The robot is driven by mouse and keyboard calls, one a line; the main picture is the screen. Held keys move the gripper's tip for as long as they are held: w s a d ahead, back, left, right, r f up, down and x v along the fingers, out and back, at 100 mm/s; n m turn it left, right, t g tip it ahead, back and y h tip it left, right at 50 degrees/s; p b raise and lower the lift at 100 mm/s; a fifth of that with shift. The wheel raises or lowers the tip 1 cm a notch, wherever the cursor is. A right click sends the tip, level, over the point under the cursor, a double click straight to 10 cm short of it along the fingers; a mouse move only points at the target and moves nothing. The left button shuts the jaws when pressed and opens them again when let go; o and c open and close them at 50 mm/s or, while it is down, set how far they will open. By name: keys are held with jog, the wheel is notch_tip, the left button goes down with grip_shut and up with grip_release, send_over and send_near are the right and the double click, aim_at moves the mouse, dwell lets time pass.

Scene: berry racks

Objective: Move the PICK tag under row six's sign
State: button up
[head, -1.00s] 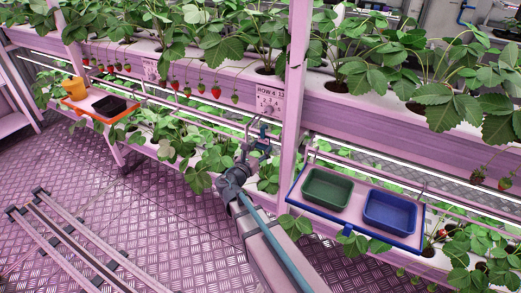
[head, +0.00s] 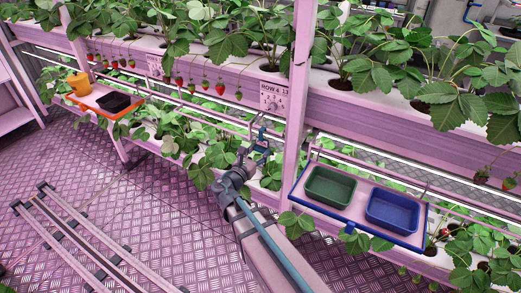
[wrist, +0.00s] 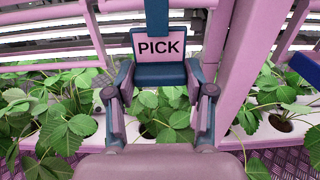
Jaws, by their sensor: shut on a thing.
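The PICK tag (wrist: 159,46) is a pale pink plate with black letters and a dark blue border. It sits upright between the fingers of my gripper (wrist: 160,76) in the wrist view, with a dark blue strip rising above it. My gripper is shut on it. In the head view my gripper (head: 262,143) is small, just below the row four sign (head: 273,97) on the upper rack beam. Whether the tag touches anything there cannot be told. Another sign (head: 153,66) farther left is too small to read. No sign readable as row six shows.
A pink post (head: 297,100) stands close right of my gripper. A blue tray (head: 352,212) with green and blue tubs hangs to the right. An orange-edged tray (head: 105,101) hangs at left. Strawberry plants line both levels. Floor rails (head: 75,240) lie at lower left.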

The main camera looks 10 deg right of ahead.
jog(key=shift+v, duration=1.65)
dwell(0.5)
